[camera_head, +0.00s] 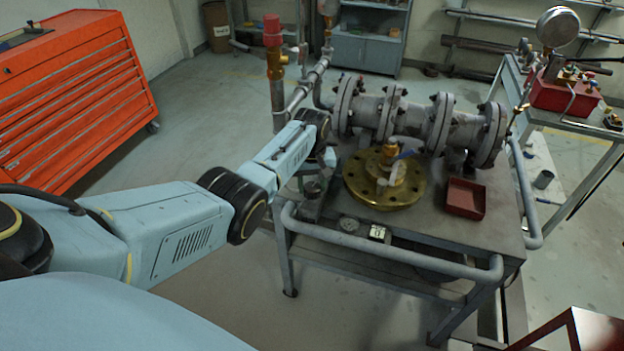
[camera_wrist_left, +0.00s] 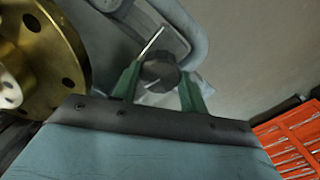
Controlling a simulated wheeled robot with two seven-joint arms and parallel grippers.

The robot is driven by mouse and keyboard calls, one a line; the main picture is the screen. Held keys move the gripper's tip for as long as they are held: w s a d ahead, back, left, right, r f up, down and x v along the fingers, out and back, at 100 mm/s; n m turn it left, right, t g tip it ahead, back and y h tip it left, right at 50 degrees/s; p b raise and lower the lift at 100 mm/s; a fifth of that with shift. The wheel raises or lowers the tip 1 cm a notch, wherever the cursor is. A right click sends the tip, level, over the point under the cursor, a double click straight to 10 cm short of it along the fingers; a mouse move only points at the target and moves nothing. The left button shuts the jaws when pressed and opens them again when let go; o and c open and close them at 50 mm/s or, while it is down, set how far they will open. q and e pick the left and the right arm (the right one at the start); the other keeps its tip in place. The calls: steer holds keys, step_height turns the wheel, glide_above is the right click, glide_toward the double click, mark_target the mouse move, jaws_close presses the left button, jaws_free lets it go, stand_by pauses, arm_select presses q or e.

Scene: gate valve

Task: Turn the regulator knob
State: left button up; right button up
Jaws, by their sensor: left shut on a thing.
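In the head view, my left arm reaches in from the left, and the left gripper (camera_head: 313,184) is at the left edge of the steel workbench (camera_head: 420,228). The knob is hard to make out there, partly hidden by my wrist and fingers. My right gripper is not in view.
A brass flange (camera_head: 408,194) lies on the bench just right of my gripper. Behind it runs a large flanged pipe (camera_head: 420,122). A red tray (camera_head: 465,198) sits at the right, and a rail (camera_head: 385,243) runs along the front. An orange tool chest (camera_head: 75,100) stands at left.

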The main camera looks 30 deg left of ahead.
arm_select(q)
steer(key=m+p, duration=0.1)
steer(key=m, duration=0.1)
steer(key=shift+r+m, duration=0.15)
steer(key=shift+m, duration=0.25)
steer(key=m+p, duration=0.1)
steer(key=m, duration=0.1)
steer(key=shift+m, duration=0.4)
steer(key=m+p, duration=0.1)
steer(key=m, duration=0.8)
steer(key=shift+m, duration=0.4)
steer(key=m, duration=0.3)
steer(key=shift+m, duration=0.4)
steer(key=m, duration=0.6)
steer(key=shift+m, duration=0.3)
steer(key=o, duration=1)
